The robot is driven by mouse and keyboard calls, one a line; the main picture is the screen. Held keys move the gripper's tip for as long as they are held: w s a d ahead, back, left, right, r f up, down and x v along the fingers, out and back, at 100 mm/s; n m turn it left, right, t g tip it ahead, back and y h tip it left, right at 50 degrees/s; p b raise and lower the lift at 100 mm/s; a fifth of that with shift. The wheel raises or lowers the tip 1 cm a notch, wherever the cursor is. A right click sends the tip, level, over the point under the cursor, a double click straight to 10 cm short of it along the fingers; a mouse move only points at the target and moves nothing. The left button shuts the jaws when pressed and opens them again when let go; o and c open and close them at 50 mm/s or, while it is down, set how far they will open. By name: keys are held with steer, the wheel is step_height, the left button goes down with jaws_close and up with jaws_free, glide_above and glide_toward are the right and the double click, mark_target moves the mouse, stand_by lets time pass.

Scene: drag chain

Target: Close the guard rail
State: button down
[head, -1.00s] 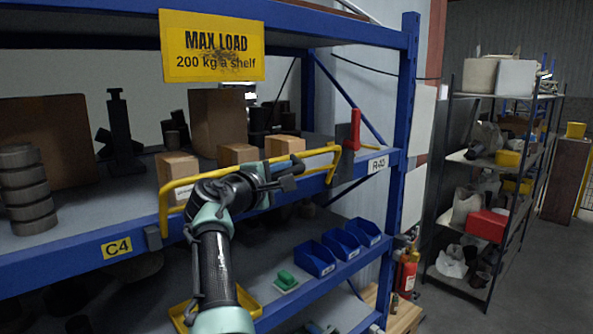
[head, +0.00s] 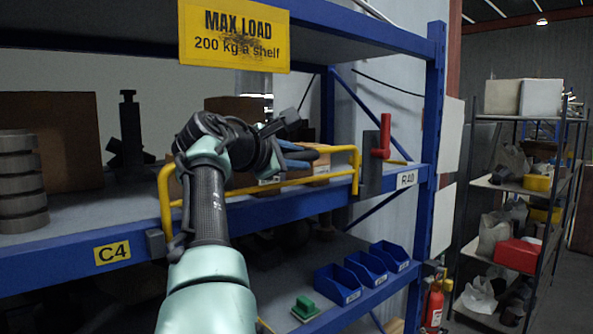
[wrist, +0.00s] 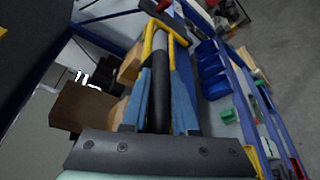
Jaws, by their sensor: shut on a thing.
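The yellow guard rail (head: 164,205) runs along the front of the middle shelf. Its right end stands next to a grey post (head: 371,165) with a red handle (head: 385,135); I cannot tell whether they touch. The rail's left end meets a grey bracket (head: 157,243) on the shelf beam. My gripper (head: 318,154) is at the rail's upper bar. In the wrist view its blue fingers (wrist: 159,104) are shut on the rail's dark sleeve (wrist: 158,90), with yellow rail (wrist: 148,42) beyond. My arm hides part of the rail in the head view.
Cartons (head: 60,135) and dark cylinders (head: 20,180) stand on the shelf behind the rail. Blue bins (head: 338,283) and a green block (head: 305,307) are on the shelf below. A loaded rack (head: 520,190) stands at the right, beyond the blue upright (head: 432,120).

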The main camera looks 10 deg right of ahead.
steer(key=shift+a+r, duration=0.1)
steer(key=shift+r, duration=0.25)
steer(key=c, duration=1)
jaws_free()
steer(key=shift+f, duration=0.15)
steer(key=shift+f, duration=0.1)
steer(key=shift+s+a+f+b, duration=0.1)
steer(key=shift+s+a+b, duration=0.2)
steer(key=shift+b, duration=0.45)
steer(key=b+v, duration=0.7)
steer(key=v, duration=0.5)
steer(key=shift+s+r, duration=0.1)
steer(key=shift+r, duration=0.15)
